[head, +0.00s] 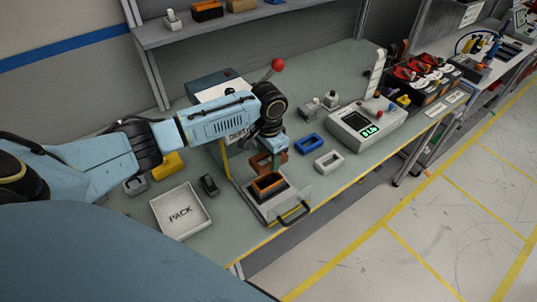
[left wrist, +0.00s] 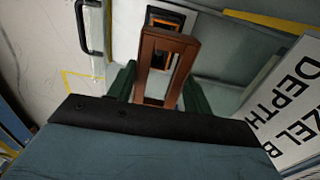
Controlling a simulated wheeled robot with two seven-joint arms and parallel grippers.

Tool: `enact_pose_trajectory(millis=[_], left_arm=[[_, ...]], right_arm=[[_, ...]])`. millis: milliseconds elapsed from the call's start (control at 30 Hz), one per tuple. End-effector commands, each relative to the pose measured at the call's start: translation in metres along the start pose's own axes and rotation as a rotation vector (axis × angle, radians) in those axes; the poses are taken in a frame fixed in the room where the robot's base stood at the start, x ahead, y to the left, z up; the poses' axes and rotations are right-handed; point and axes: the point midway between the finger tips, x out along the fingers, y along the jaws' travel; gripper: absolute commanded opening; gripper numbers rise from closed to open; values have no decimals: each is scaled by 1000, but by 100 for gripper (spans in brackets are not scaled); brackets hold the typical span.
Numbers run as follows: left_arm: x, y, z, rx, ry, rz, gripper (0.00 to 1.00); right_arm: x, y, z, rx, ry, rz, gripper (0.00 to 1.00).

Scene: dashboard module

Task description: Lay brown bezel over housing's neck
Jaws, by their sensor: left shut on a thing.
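The brown bezel (head: 258,164) is a rectangular open frame. In the left wrist view the bezel (left wrist: 153,75) stands between the two green fingers of my left gripper (left wrist: 160,88), which is shut on it. In the head view my left gripper (head: 274,158) points down at the bench, with the bezel partly hidden by the fingers. The housing (head: 268,185), dark with an orange inner edge, sits on a grey fixture just below and in front of the bezel. In the left wrist view the housing (left wrist: 163,20) shows beyond the bezel, apart from it. My right gripper is not in view.
The grey fixture (head: 255,207) has a black handle (head: 294,213) at the bench's front edge. A blue bezel (head: 310,143) and a pale bezel (head: 328,162) lie to its right. A white PACK tray (head: 180,214) stands left. A grey device (head: 365,128) stands further right.

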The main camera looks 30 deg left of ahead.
Motion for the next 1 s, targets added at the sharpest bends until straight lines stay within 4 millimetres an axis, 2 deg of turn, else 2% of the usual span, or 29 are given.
enact_pose_trajectory(millis=[167, 700, 1000], left_arm=[[1, 0, 1, 0, -1, -1, 28], [49, 0, 1, -1, -1, -1, 28], [59, 0, 1, 0, -1, -2, 28]], right_arm=[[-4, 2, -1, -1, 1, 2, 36], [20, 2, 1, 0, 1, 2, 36], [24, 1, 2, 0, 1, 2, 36]])
